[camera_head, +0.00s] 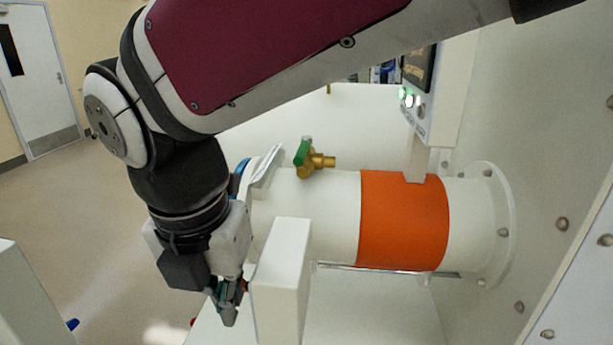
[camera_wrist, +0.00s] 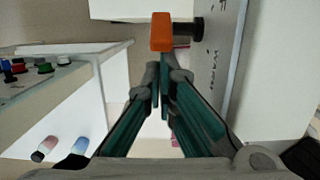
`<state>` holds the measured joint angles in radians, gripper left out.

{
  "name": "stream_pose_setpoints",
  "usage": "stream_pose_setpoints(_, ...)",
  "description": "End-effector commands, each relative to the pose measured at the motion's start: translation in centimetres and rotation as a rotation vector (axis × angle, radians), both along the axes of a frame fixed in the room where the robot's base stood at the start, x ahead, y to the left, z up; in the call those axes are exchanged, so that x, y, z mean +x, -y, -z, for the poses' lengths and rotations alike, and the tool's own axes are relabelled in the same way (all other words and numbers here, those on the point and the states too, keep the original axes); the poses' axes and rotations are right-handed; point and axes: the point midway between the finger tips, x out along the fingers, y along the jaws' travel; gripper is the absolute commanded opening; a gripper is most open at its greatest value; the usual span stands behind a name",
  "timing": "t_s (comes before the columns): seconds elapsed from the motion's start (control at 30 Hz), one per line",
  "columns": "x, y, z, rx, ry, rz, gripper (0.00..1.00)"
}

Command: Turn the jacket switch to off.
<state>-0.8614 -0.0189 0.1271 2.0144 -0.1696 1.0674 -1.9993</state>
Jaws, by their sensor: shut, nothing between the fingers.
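In the wrist view an orange switch handle (camera_wrist: 162,32) sits on a dark shaft that comes from a pale panel (camera_wrist: 212,60) with dark lettering, only partly readable. My gripper (camera_wrist: 160,72) is shut and empty, its green-lined fingers together just below the handle in the picture. I cannot tell whether they touch it. In the head view my gripper (camera_head: 230,312) points down beside the left face of a white box (camera_head: 283,275). The handle is mostly hidden there; a small red-orange bit (camera_head: 245,285) shows between gripper and box. An orange jacket band (camera_head: 403,220) wraps the white cylinder (camera_head: 335,215).
A brass valve with a green handle (camera_head: 305,155) stands on top of the cylinder. A control unit with lit buttons (camera_head: 408,98) hangs above it. The bolted wall (camera_head: 540,200) closes the right side. Open floor (camera_head: 70,220) lies left. Coloured knobs (camera_wrist: 42,68) show in the wrist view.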

Motion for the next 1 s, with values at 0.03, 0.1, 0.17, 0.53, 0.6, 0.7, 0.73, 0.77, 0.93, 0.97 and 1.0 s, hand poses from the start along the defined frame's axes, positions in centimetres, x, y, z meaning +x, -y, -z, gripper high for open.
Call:
stream_pose_setpoints(0.03,0.2,0.0,-0.1,0.001,-0.011,0.004,0.0)
stream_pose_setpoints(0.1,0.4,0.1,-0.3,0.002,-0.036,0.006,0.0)
stream_pose_setpoints(0.17,0.7,0.1,-0.5,0.005,-0.064,0.006,0.0)
stream_pose_setpoints(0.53,1.9,0.2,-1.2,0.024,-0.311,0.006,0.0)
stream_pose_setpoints(0.6,2.1,0.2,-1.3,0.029,-0.354,0.006,0.0)
stream_pose_setpoints(0.7,2.2,0.2,-1.5,0.032,-0.381,0.0,0.0)
stream_pose_setpoints(0.73,2.2,0.2,-1.5,0.031,-0.38,0.001,0.0)
stream_pose_setpoints(0.77,2.2,0.2,-1.6,0.031,-0.379,0.001,0.0)
stream_pose_setpoints(0.93,2.4,0.2,-1.7,0.03,-0.379,0.001,0.0)
stream_pose_setpoints(0.97,2.4,0.2,-1.7,0.03,-0.378,0.001,0.0)
stream_pose_setpoints(1.0,2.4,0.2,-1.7,0.029,-0.378,0.001,0.0)
